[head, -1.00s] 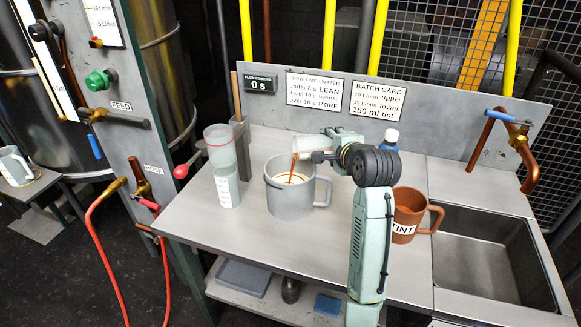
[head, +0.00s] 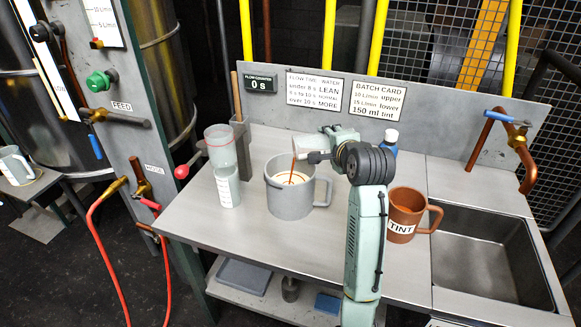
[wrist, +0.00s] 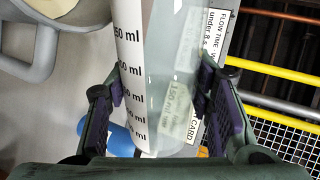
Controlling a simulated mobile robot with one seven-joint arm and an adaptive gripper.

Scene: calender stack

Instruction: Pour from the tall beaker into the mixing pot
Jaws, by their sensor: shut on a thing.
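The tall beaker (head: 305,146) is tipped on its side above the mixing pot, with its mouth toward the left. A reddish-brown stream falls from its mouth into the grey mixing pot (head: 283,202), which stands upright on the bench with its handle to the right. My gripper (head: 321,156) is shut on the beaker, to the right of the pot's opening. In the wrist view the clear beaker (wrist: 163,50) with black ml marks lies between my two fingers. The wrist view does not show the liquid clearly.
A brown TINT jug (head: 405,214) stands right of my arm, near the sink (head: 485,255). A clear measuring cup (head: 227,187) and a flow funnel (head: 219,147) are left of the pot. The bench front is clear.

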